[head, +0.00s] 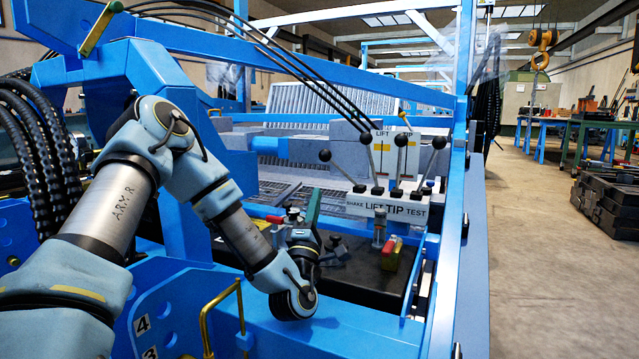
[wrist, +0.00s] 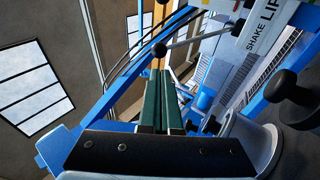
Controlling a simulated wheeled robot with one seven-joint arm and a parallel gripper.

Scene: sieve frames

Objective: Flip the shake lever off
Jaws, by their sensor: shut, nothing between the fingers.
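The shake lever (head: 342,172) is the leftmost of several ball-topped levers on the control block and leans left, with its black knob at the upper left end. Below it is the white label strip (head: 386,208), reading SHAKE, LIFT, TIP, TEST. My gripper (head: 316,194) points upward with its green fingers shut and empty, just below the knob. In the wrist view, the fingertips (wrist: 159,74) sit just below the lever's black knob (wrist: 160,50), with a small gap apparent. The lever's rod runs right toward the SHAKE label (wrist: 258,38).
The other levers (head: 401,140) stand close by on the right. A red and yellow block (head: 390,253) and a small metal post (head: 380,228) sit in front of the strip. Blue frame beams (head: 462,200) bound the right side. A dark knob (wrist: 293,90) is at right in the wrist view.

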